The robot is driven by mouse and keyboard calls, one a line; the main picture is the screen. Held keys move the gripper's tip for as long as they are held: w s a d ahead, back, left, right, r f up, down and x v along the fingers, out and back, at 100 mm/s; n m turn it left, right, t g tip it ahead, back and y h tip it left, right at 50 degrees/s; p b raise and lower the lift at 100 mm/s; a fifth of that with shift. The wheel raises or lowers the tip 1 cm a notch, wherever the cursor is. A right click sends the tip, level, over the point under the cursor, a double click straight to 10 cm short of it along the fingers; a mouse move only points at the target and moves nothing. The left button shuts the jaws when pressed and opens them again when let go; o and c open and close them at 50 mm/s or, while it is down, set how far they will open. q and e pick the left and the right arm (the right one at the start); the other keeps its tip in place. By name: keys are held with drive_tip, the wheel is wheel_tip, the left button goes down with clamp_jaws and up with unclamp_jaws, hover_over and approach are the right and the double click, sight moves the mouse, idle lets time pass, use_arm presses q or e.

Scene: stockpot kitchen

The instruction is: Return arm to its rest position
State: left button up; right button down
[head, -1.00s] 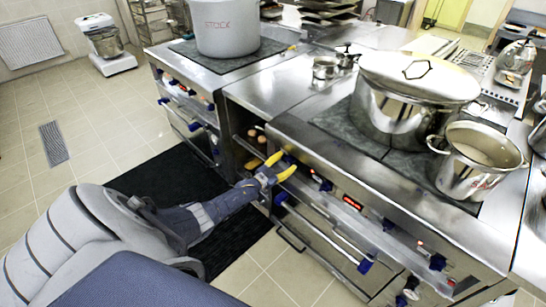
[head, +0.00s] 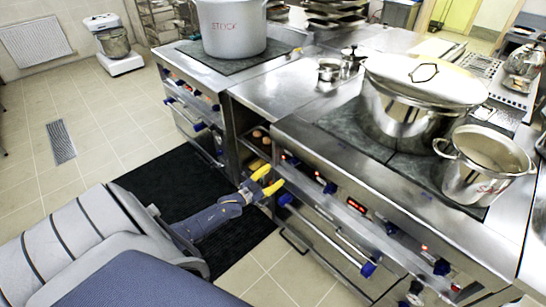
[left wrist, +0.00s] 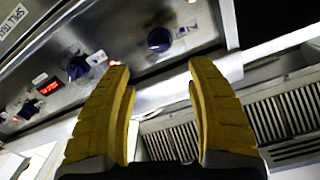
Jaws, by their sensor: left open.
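My left gripper (head: 268,180) has yellow fingers and is open and empty. In the head view it hangs in front of the stove unit, near the open shelf bay between the two cooking blocks. In the left wrist view its two fingers (left wrist: 160,85) stand apart with nothing between them. Beyond them is the stove's steel front panel with dark blue knobs (left wrist: 160,40) and a red display (left wrist: 48,87). My left arm comes in from the lower left. My right gripper does not show in either view.
A lidded steel pot (head: 405,105) and an open steel pot (head: 484,165) stand on the near cooktop. A large grey stockpot (head: 232,30) stands on the far one. A black mat (head: 165,185) and tiled floor lie left.

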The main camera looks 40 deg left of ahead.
use_arm(q)
drive_tip(key=shift+f, duration=0.1)
idle(0.4)
drive_tip(key=s+a+f+g+y, duration=0.2)
drive_tip(key=s+f+g, duration=0.25)
drive_tip(key=f, duration=0.75)
drive_tip(key=s+d+f+n+g+y, duration=0.1)
drive_tip(key=s+d+f+g, duration=0.1)
drive_tip(key=s+f, duration=0.55)
drive_tip(key=s+d+f+g+y, duration=0.1)
drive_tip(key=s+d+f+g, duration=0.1)
drive_tip(key=s+f, duration=0.55)
drive_tip(key=s+d+f+g, duration=0.2)
drive_tip(key=s+d+f, duration=0.2)
drive_tip(key=s+f, duration=0.3)
drive_tip(key=s+d+f+g, duration=0.3)
drive_tip(key=s+d+f, duration=0.15)
drive_tip(key=s, duration=0.45)
drive_tip(key=s+d+f+g+h, duration=0.1)
drive_tip(key=s+d+f, duration=0.1)
drive_tip(key=s+d, duration=0.4)
drive_tip(key=s+d+f+g, duration=0.2)
drive_tip(key=s+d, duration=0.5)
drive_tip(key=s, duration=0.7)
drive_tip(key=shift+s+f+h, duration=0.4)
drive_tip(key=shift+f, duration=0.15)
drive_tip(key=shift+a+n, duration=0.1)
drive_tip(key=shift+n, duration=0.2)
